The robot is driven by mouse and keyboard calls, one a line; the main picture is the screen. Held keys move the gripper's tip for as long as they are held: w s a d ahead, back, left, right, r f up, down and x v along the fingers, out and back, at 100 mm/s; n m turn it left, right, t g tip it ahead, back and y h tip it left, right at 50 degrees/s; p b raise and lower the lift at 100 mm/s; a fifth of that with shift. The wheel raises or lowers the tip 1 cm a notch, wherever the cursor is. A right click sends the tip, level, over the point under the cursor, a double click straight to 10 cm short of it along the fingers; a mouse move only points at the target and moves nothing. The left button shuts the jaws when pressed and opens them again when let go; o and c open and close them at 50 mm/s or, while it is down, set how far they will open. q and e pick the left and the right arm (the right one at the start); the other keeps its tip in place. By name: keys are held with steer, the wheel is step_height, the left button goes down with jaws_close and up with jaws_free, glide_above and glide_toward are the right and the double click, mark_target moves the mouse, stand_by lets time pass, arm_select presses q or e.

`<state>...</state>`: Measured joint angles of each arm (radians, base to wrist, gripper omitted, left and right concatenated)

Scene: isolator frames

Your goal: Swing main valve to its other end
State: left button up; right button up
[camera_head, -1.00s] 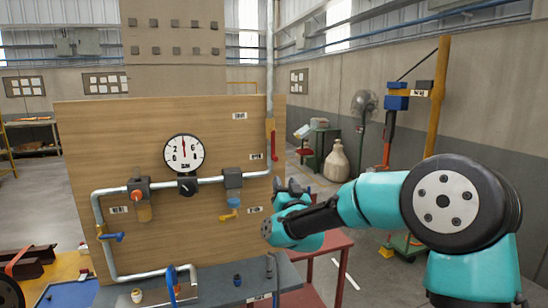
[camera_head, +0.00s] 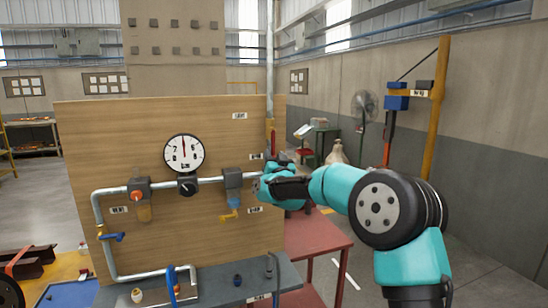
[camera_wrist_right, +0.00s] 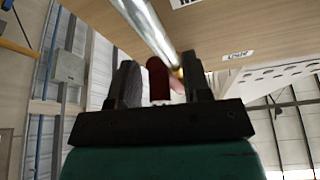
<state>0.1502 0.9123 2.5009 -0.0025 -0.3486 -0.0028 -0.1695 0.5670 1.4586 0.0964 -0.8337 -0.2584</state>
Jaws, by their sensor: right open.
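A red valve handle (camera_head: 271,139) sits on the vertical pipe at the right edge of the wooden board; I take it for the main valve. Its lower part is hidden behind my right gripper (camera_head: 281,160) in the head view. In the right wrist view, the dark red handle (camera_wrist_right: 158,80) shows between the two fingers of my right gripper (camera_wrist_right: 160,66), beside the metal pipe (camera_wrist_right: 146,25). The fingers are open, with a gap visible on each side of the handle. My left gripper is not in view.
A grey bench (camera_head: 215,286) runs below. A red table (camera_head: 318,240) stands to the right, under my right arm.

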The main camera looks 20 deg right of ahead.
steer(key=shift+w+r, duration=0.1)
steer(key=shift+w, duration=0.2)
steer(key=shift+c, duration=0.2)
jaws_close()
